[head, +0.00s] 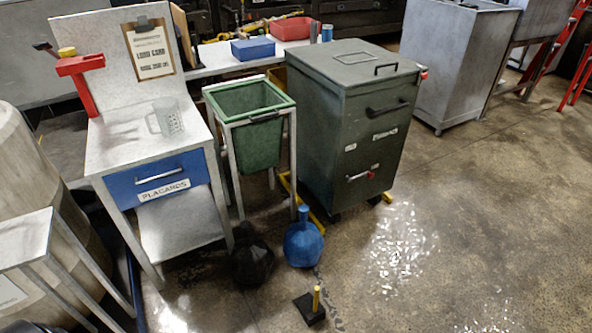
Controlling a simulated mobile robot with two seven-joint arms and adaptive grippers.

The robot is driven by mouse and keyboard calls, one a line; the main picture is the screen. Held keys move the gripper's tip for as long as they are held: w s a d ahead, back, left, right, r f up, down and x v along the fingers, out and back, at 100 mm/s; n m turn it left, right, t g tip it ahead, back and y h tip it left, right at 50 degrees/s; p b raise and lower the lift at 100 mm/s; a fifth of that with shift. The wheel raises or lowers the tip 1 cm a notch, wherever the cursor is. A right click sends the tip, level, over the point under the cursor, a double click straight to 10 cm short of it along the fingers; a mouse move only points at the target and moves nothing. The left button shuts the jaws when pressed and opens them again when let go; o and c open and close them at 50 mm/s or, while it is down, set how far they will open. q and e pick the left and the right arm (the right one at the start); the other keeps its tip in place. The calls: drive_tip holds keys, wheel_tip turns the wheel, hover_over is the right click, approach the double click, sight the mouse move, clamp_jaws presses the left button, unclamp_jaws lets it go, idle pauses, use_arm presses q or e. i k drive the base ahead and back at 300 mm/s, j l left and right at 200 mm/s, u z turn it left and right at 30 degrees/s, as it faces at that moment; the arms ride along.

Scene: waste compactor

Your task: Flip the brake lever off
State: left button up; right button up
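A dark green wheeled compactor bin (310,112) stands at the middle of the head view, its lid shut. A black block with an upright yellow post (312,306) stands on the floor in front. I cannot tell for sure which of these is the brake lever, or whether it is on or off. Neither of my grippers is in view.
A desk with a blue drawer (145,188), a mug (168,117) and a clipboard (150,50) stands at the left. A green bin (255,145) stands beside the compactor. Black (252,262) and blue (303,243) bags lie on the floor. The floor at right (480,210) is clear.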

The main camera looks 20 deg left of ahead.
sight(371, 176)
drive_tip(key=i+u, duration=0.1)
drive_tip(key=u, duration=0.25)
drive_tip(key=i+l+u, duration=0.1)
drive_tip(key=u, duration=0.6)
drive_tip(key=i+l+u, duration=0.1)
drive_tip(key=i+l, duration=0.25)
drive_tip(key=l, duration=0.25)
drive_tip(key=i+l+u, duration=0.15)
drive_tip(key=l, duration=0.2)
drive_tip(key=i+l+u, duration=0.1)
drive_tip(key=l, duration=0.2)
drive_tip(key=i+l+u, duration=0.1)
drive_tip(key=l, duration=0.25)
drive_tip(key=i+l, duration=0.25)
drive_tip(key=l, duration=0.15)
drive_tip(key=i+l+u, duration=0.15)
drive_tip(key=l, duration=0.2)
drive_tip(key=i+l, duration=0.1)
drive_tip(key=l, duration=0.2)
drive_tip(key=i+l, duration=0.1)
drive_tip(key=l, duration=0.55)
drive_tip(key=i, duration=0.05)
